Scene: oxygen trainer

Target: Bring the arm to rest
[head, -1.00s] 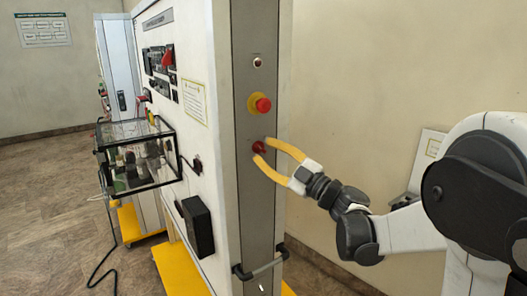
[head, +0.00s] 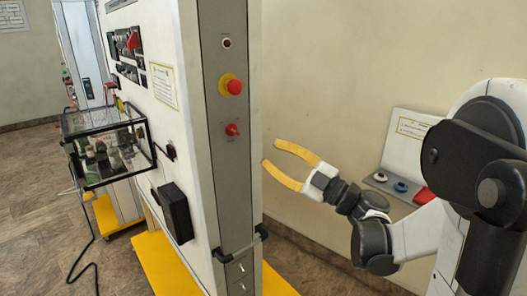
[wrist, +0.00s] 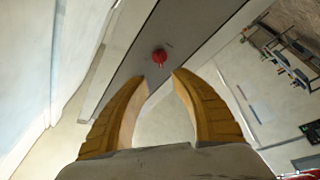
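My gripper (head: 272,163) has yellow fingers that stand open and empty. It is apart from the cabinet's grey side panel (head: 232,188), to the right of a red knob (head: 232,129) in the head view. In the wrist view the fingers (wrist: 160,82) are spread, and the red knob (wrist: 159,56) shows beyond the gap between them, touched by neither. My arm (head: 415,235) reaches in from the right, bent, with the gripper at about the height of the knob or a little lower.
Above the knob are a red emergency button (head: 233,87) on yellow and a small indicator (head: 227,43). A black handle (head: 240,247) juts from the panel below. A clear box (head: 105,145) stands out at left. A control box (head: 400,165) is behind my arm.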

